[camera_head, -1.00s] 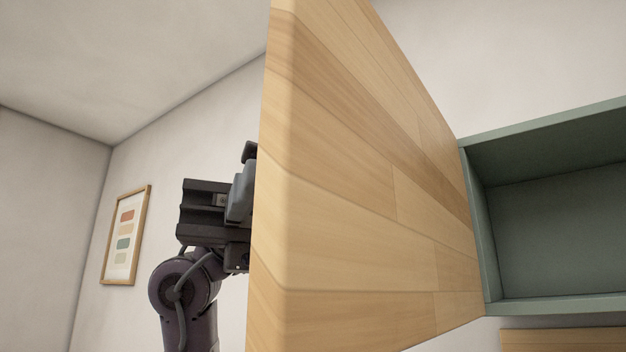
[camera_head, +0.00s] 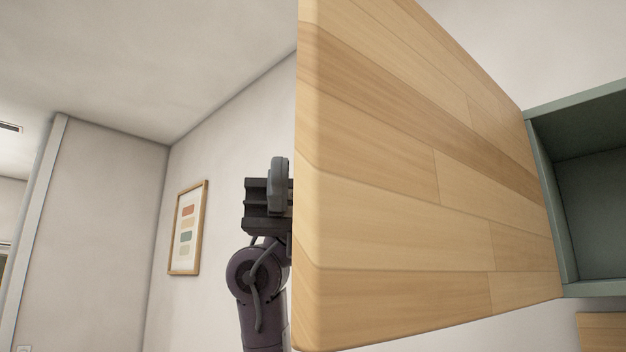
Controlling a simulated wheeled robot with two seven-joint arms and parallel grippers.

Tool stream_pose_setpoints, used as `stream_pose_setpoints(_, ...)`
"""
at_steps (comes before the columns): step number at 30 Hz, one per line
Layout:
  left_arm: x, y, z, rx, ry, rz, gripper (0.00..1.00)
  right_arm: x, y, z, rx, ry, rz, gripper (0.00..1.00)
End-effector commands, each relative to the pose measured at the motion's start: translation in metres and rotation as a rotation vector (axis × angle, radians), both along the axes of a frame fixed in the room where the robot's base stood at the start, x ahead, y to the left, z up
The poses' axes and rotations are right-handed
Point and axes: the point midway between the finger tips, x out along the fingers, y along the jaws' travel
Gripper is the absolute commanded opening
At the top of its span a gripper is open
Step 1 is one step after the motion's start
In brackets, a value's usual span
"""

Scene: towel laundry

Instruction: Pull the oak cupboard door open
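The oak cupboard door (camera_head: 410,170) stands swung wide open, its plank face filling the middle of the head view. It is attached at its right edge to the green cupboard (camera_head: 552,185), whose inside shows and looks empty where visible. My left gripper (camera_head: 280,188) is behind the door's free left edge, on the far side of the door. The door hides part of it, including the fingertips, so I cannot tell whether it touches the door or a handle. My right gripper is not in view.
A framed picture (camera_head: 188,229) hangs on the wall at left. A wooden surface (camera_head: 602,332) shows below the cupboard at the lower right. The space left of the door looks free.

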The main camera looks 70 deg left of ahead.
Motion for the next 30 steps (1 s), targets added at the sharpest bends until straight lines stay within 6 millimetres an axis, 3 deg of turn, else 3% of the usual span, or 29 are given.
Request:
stream_pose_setpoints(8,0.002,0.008,0.001,-0.004,0.002,0.004,0.30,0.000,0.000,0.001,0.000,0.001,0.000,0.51)
stream_pose_setpoints(21,0.017,0.071,0.001,-0.002,0.001,0.002,0.30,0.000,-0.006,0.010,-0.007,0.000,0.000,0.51)
stream_pose_setpoints(30,0.018,0.076,0.000,0.000,0.000,0.000,0.30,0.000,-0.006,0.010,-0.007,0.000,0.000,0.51)
